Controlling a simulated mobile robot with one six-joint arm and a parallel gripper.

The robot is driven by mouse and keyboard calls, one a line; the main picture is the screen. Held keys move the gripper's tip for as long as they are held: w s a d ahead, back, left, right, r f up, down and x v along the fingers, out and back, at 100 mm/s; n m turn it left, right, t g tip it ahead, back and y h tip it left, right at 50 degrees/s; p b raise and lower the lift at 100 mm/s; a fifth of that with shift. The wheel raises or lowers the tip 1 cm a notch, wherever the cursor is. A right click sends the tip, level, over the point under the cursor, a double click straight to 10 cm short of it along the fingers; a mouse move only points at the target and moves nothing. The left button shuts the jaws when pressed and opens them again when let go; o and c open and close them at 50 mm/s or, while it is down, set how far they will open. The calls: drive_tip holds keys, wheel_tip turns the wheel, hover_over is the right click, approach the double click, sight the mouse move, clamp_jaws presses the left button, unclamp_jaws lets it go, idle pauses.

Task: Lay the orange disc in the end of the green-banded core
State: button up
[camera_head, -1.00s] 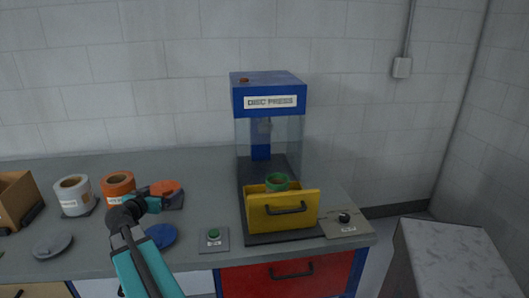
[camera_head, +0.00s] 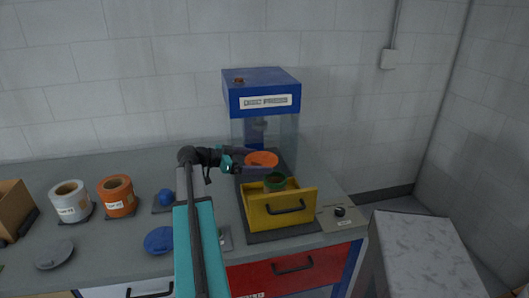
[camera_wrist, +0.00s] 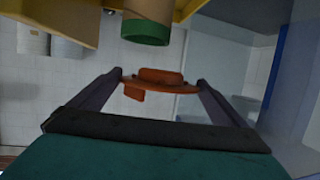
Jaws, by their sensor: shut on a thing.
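The orange disc (camera_head: 261,159) is held between the fingers of my gripper (camera_head: 250,160), up in front of the disc press. In the wrist view the orange disc (camera_wrist: 160,81) spans the gap between the two dark fingertips. The green-banded core (camera_head: 275,181) stands upright in the yellow drawer, its green rim up. It lies just below and right of the disc in the head view, apart from it. In the wrist view the core's green band (camera_wrist: 146,32) shows beyond the disc. The inside of the core is partly hidden.
The yellow drawer (camera_head: 303,202) sits at the foot of the blue disc press (camera_head: 260,92), whose clear walls stand close behind my gripper. A knob panel (camera_head: 341,218) is to the right. White (camera_head: 70,204) and orange (camera_head: 117,197) rolls and a blue disc (camera_head: 159,240) are left.

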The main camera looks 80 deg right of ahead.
sight(271, 162)
drive_tip(key=s, duration=0.2)
drive_tip(key=s+r+m+g+y, duration=0.1)
drive_tip(key=s+r+m+y, duration=0.1)
drive_tip(key=s, duration=0.1)
drive_tip(key=shift+s+r+p, duration=0.2)
drive_tip(key=shift+s+p, duration=0.1)
drive_tip(key=shift+w, duration=0.15)
drive_tip(key=shift+f, duration=0.25)
drive_tip(key=shift+f+b, duration=1.6)
drive_tip(key=shift+f, duration=2.15)
drive_tip(key=shift+a+r+b, duration=0.1)
drive_tip(key=shift+b, duration=0.35)
drive_tip(key=shift+b, duration=0.55)
